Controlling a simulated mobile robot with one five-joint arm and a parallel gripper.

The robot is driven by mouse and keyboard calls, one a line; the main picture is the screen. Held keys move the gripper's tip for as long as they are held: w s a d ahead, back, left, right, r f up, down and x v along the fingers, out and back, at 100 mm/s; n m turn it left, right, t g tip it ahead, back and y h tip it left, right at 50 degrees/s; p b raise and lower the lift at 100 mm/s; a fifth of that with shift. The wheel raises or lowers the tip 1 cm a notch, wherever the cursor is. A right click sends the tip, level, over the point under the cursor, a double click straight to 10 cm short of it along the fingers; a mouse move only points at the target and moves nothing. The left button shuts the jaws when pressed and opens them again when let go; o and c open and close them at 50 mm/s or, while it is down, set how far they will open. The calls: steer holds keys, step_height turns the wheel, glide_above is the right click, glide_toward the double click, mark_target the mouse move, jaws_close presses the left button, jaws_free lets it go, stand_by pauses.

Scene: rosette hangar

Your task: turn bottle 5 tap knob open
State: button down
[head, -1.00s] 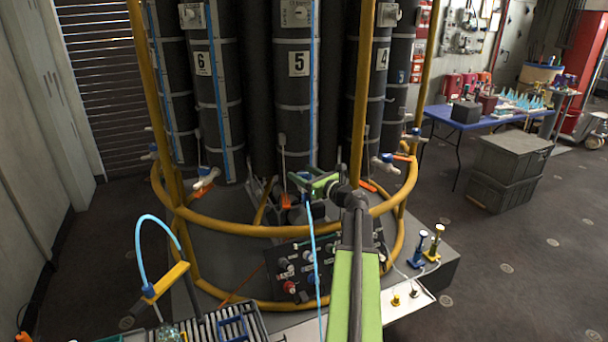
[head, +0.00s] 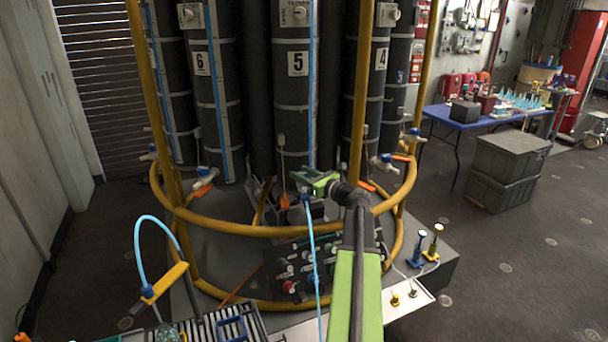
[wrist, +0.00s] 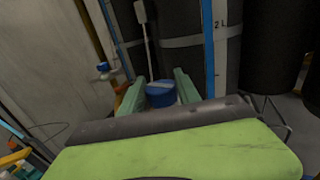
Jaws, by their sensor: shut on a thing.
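Bottle 5 (head: 296,100) is the dark, upright cylinder marked "5" in the middle of the rosette. My gripper (head: 308,179) is at its foot, with green jaws. In the wrist view, the blue tap knob (wrist: 160,94) sits between the two green fingers (wrist: 159,92). The gripper is shut on the knob. A light blue tube (head: 312,250) hangs down below the gripper in the head view. The jaws hide most of the tap there, so I cannot tell how far the knob is turned.
Bottles 6 (head: 203,90) and 4 (head: 381,90) stand on either side. A dark valve panel (head: 290,268) is below. A blue table (head: 455,115) and grey crates (head: 508,155) stand at the right.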

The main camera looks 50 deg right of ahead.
steer(key=n+y, duration=0.1)
steer(key=y, duration=0.1)
steer(key=n+y, duration=0.1)
steer(key=y, duration=0.1)
steer(key=n+g+y, duration=0.1)
steer(key=n+y, duration=0.1)
steer(key=shift+w+d, duration=0.1)
steer(key=shift+d, duration=0.15)
steer(key=shift+a+n+g+y, duration=0.2)
steer(key=shift+n+g+y, duration=0.85)
steer(key=shift+y, duration=0.75)
steer(key=shift+a+n, duration=0.1)
steer(key=shift+n, duration=0.25)
steer(key=c, duration=0.9)
jaws_free()
steer(key=shift+o, duration=0.2)
